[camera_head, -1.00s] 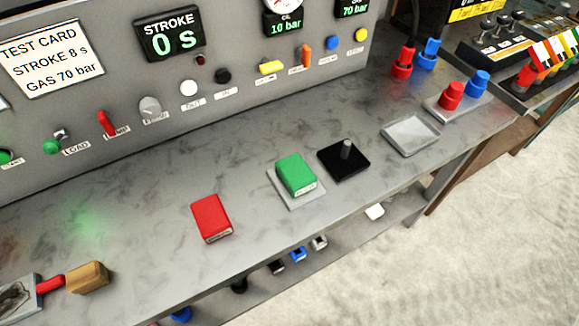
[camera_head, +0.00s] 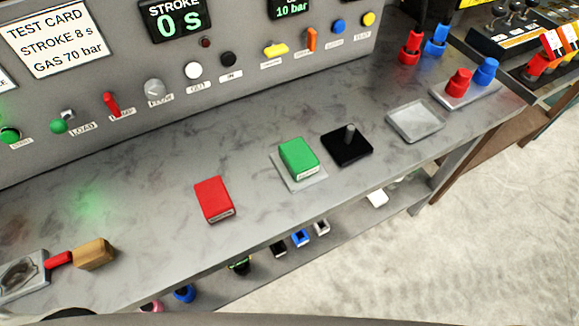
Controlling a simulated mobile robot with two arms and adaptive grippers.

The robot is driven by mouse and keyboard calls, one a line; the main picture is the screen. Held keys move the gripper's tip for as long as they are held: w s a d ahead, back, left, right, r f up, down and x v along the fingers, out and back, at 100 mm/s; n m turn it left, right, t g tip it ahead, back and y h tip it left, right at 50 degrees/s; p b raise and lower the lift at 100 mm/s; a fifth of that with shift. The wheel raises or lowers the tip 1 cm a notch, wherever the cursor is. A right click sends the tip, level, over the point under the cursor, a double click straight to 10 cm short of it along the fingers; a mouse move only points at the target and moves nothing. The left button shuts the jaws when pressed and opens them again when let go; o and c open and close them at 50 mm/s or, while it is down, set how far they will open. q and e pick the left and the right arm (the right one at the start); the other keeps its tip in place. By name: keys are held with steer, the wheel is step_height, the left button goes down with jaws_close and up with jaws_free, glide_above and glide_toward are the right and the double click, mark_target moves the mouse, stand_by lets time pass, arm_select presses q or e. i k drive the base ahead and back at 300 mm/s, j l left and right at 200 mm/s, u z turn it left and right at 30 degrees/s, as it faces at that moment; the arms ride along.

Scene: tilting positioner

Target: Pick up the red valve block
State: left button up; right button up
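The red valve block (camera_head: 214,199) lies flat on the grey bench top (camera_head: 150,235), left of the green block. Its top is plain red and a small pale label shows on its front side. Nothing touches it. Neither of my grippers shows in the head view. A dark rounded shape and a grey-brown band show along the bottom edge, probably parts of my own arms.
The green block (camera_head: 298,157) sits on a grey plate right of the red one. Beyond are a black plate with a peg (camera_head: 346,146) and an empty grey tray (camera_head: 415,122). A wooden-handled tool (camera_head: 93,253) lies left. The control panel (camera_head: 120,75) stands behind.

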mark_target(216, 204)
steer(key=k+u, duration=0.1)
steer(key=u, duration=0.7)
